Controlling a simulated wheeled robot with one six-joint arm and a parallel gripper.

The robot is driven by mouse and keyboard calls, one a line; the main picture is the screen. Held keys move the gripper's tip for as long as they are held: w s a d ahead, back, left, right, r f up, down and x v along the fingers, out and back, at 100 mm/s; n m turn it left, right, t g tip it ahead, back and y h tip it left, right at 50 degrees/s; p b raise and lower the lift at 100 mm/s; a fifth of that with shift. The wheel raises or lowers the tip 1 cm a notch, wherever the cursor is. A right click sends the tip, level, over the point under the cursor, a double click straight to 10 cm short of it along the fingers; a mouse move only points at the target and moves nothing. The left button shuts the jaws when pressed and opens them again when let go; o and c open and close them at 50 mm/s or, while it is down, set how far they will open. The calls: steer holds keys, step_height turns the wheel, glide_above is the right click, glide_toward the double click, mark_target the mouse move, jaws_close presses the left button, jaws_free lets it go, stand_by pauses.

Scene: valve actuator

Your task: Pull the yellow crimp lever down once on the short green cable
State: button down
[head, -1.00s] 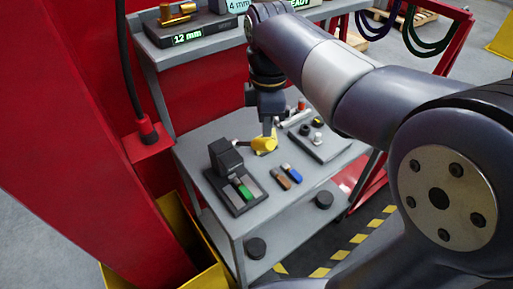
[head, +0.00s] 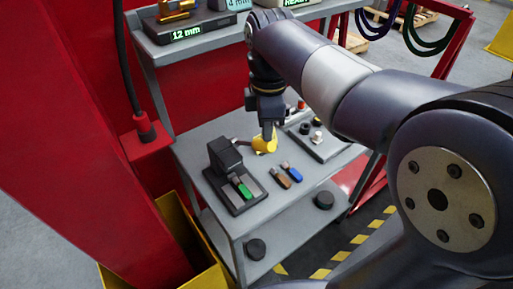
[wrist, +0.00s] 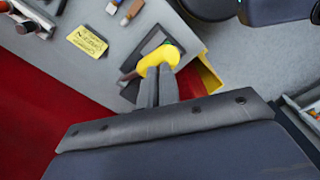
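The black crimp tool (head: 224,156) stands on the table, its lever pointing right to a yellow grip (head: 264,146). The yellow grip (wrist: 157,57) also shows in the wrist view, right at my fingertips. The short green cable (head: 242,187) lies in the tool's base at its front. My gripper (head: 268,134) points down at the yellow grip from above. In the wrist view its two fingers (wrist: 158,76) are close together and appear to touch the grip. The grip covers the tips, so I cannot see whether they pinch it.
A brown cable (head: 281,178) and a blue cable (head: 292,172) lie right of the tool. A grey tray (head: 330,150) with small parts is at the table's right. A yellow note (wrist: 88,40) lies on the table. A shelf (head: 205,42) stands behind.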

steer(key=shift+w+a+f, duration=0.1)
steer(key=shift+f, duration=0.45)
steer(key=shift+f+b, duration=3.35)
steer(key=shift+f, duration=1.6)
steer(key=shift+r+p, duration=6.15)
steer(key=shift+r, duration=0.35)
